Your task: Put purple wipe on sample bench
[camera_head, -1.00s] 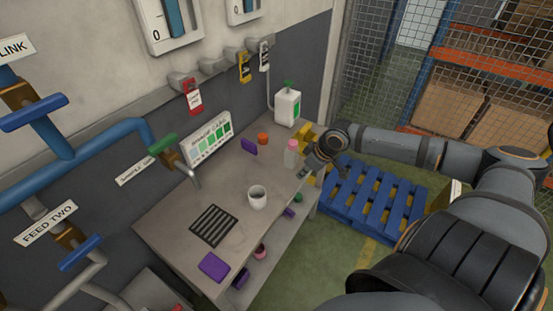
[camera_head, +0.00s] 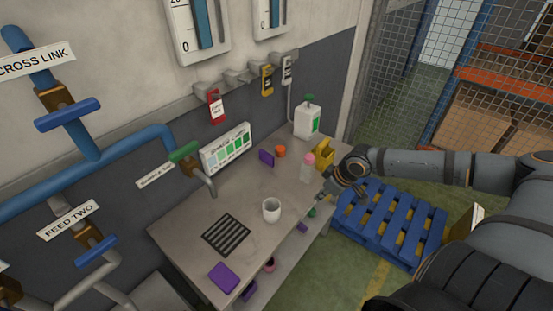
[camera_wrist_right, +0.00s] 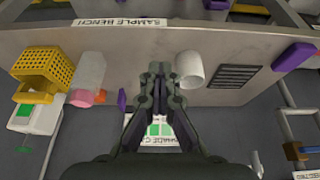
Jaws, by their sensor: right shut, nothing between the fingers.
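The sample bench (camera_head: 187,232) is a grey table against the wall; its name strip (camera_wrist_right: 120,22) shows along its edge in the right wrist view. A flat purple pad (camera_head: 224,277), which looks like the wipe, lies on the bench top at the near front corner. It also shows at the upper right of the wrist view (camera_wrist_right: 294,56). My right gripper (camera_wrist_right: 156,70) is shut and empty over the bench, beside the white cup in that view. In the head view it is at the bench's right edge, its fingers partly hidden. My left gripper is not in view.
On the bench are a white cup (camera_head: 271,210), a black slotted mat (camera_head: 226,235), a pink-capped bottle (camera_head: 308,167), a yellow basket (camera_head: 323,154) and a small purple upright piece (camera_head: 267,158). Pipes line the left wall. A blue pallet (camera_head: 390,222) stands right of the bench.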

